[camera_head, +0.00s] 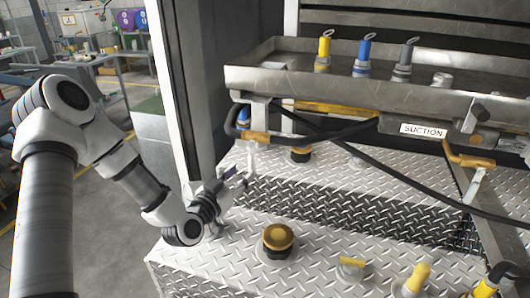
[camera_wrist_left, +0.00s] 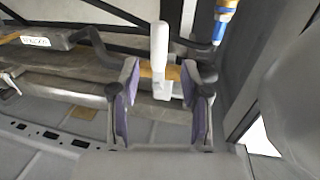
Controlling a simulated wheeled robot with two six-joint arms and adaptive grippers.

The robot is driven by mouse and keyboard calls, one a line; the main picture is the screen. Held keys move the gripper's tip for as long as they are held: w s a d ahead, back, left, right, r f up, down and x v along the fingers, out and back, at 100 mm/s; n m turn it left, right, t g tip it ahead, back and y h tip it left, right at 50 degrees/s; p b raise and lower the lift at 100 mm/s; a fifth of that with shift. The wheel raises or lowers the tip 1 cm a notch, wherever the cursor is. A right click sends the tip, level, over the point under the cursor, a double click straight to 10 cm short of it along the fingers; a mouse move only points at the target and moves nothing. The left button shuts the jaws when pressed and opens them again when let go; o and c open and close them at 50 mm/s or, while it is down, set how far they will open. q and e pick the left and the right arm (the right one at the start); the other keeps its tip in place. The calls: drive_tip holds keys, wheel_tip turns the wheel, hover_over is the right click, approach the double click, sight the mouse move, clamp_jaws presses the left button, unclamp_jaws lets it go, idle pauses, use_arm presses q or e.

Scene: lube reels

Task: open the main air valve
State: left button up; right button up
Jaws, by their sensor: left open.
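A valve with a yellow body (camera_head: 256,136) and a white lever (camera_head: 251,158) sits under the left end of the metal tray; I take it as the main air valve. The lever hangs down from the body. My left gripper (camera_head: 241,178) is just below and left of the lever, with its fingers pointing toward it. In the left wrist view the gripper (camera_wrist_left: 160,82) is open, and the white lever (camera_wrist_left: 159,45) appears between its two purple-padded fingers. I cannot see contact with either finger. My right gripper is not in view.
The metal tray (camera_head: 350,83) overhangs the valve. A dark hose (camera_head: 400,175) crosses to the right. A second yellow valve (camera_head: 467,157) hangs at the right, near the SUCTION label (camera_head: 423,131). Yellow and black caps (camera_head: 278,240) stand on the tread plate (camera_head: 215,262). A dark post stands left.

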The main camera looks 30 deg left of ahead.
sight(250, 162)
use_arm(q)
drive_tip(key=shift+w+r, duration=0.2)
drive_tip(key=w, duration=0.6)
drive_tip(key=shift+w+p, duration=0.25)
drive_tip(key=shift+p, duration=0.15)
drive_tip(key=shift+s+r, duration=0.25)
drive_tip(key=shift+s, duration=0.05)
clamp_jaws()
